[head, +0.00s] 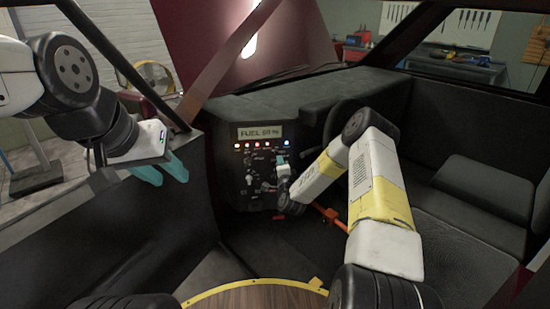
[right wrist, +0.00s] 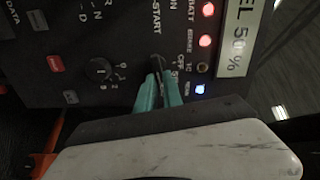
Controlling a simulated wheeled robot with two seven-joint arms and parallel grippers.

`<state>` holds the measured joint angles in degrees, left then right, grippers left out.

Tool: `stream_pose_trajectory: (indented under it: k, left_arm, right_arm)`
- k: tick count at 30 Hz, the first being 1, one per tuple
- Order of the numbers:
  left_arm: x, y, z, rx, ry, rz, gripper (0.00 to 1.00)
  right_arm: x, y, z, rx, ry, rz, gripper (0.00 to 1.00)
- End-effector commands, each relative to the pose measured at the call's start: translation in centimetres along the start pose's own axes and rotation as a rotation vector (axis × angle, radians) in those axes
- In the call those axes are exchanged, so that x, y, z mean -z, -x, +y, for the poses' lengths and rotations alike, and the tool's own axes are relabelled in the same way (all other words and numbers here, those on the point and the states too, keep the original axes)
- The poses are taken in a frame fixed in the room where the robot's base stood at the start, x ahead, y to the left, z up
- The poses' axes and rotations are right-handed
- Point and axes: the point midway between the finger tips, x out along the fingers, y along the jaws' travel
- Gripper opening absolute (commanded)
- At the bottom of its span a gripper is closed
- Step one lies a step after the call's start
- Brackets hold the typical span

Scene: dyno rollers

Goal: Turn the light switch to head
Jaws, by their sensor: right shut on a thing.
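The dashboard control panel (head: 236,181) carries several small knobs and switches. In the right wrist view the panel (right wrist: 35,77) shows sideways. My right gripper (head: 281,159) is at the panel, below the coloured lamps. Its teal fingertips (right wrist: 160,88) are shut on a small dark control (right wrist: 156,61) beside lettering that reads START. The fingers hide most of this control, and I cannot tell whether it is the light switch or how it is turned. My left gripper (head: 163,172) is open and empty, away from the panel at the left.
A fuel display (head: 260,132) sits above the lamps; it also shows in the right wrist view (right wrist: 240,38). A round knob (right wrist: 101,69) is close beside the gripped control. A dark steering wheel (head: 342,115) is behind my right arm. Dark seats (head: 480,190) lie at the right.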

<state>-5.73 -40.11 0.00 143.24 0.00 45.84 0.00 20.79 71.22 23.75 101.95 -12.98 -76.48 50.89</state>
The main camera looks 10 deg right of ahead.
Motion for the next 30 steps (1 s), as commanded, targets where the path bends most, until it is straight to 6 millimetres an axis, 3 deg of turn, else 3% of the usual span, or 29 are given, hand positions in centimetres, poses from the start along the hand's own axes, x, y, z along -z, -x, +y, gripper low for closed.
stream_pose_trajectory:
  k: [14, 15, 18, 30]
  left_arm:
    - [0.00, 0.00, 0.00, 0.000, 0.000, 0.000, 0.36]
    - [0.00, 0.00, 0.00, 0.000, 0.000, 0.000, 0.36]
    - [0.00, 0.00, 0.00, 0.000, 0.000, 0.000, 0.36]
    - [0.00, 0.00, 0.00, 0.000, 0.000, 0.000, 0.36]
  right_arm:
    - [-0.11, 0.11, 0.23, -0.005, -0.017, -0.002, 0.00]
    - [-0.11, 0.11, 0.23, -0.005, -0.017, -0.002, 0.13]
    - [-0.10, 0.10, 0.22, -0.004, -0.016, -0.002, 0.32]
    - [-0.02, 0.61, 0.13, -0.002, -0.015, -0.001, 0.33]
